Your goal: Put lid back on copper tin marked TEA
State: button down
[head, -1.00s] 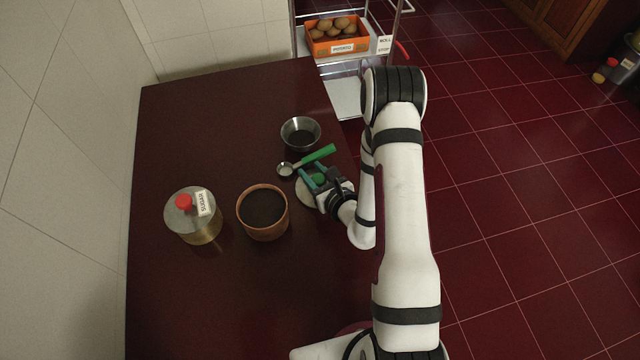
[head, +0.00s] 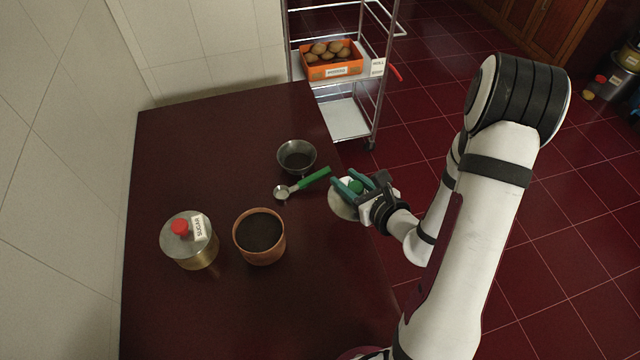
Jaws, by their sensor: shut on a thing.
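My gripper (head: 348,181) is shut on the green knob of a round pale metal lid (head: 340,206). The lid is near the table's right edge and looks raised off the top, though its height is hard to tell. The gripper hides part of it. An open copper tin (head: 262,252), filled with something dark, stands upright to the left of the gripper. I see no TEA label on the side facing me. The lid and tin are well apart.
A lidded tin with a red knob, marked SUGAR (head: 190,248), stands left of the open tin. A metal bowl (head: 297,157) and a green-handled scoop (head: 301,183) lie behind. A trolley (head: 345,120) with an orange potato crate (head: 331,68) stands beyond the table (head: 190,130).

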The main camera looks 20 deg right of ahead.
jog(key=shift+s+d+r, duration=0.35)
jog(key=shift+d+r, duration=0.05)
jog(key=shift+d, duration=0.15)
jog(key=shift+s+d+r, duration=0.3)
jog(key=shift+d+r, duration=0.1)
jog(key=shift+d, duration=0.1)
jog(key=s+a+f+n+g+y, duration=0.1)
jog(key=a+n+g+y, duration=0.8)
jog(key=a, duration=1.6)
jog(key=shift+f+n+g, duration=0.4)
jog(key=shift+f+n, duration=0.05)
jog(key=shift+n, duration=1.05)
jog(key=shift+s+d+f, duration=0.1)
jog(key=shift+f, duration=0.3)
jog(key=shift+f, duration=0.25)
jog(key=shift+f, duration=0.35)
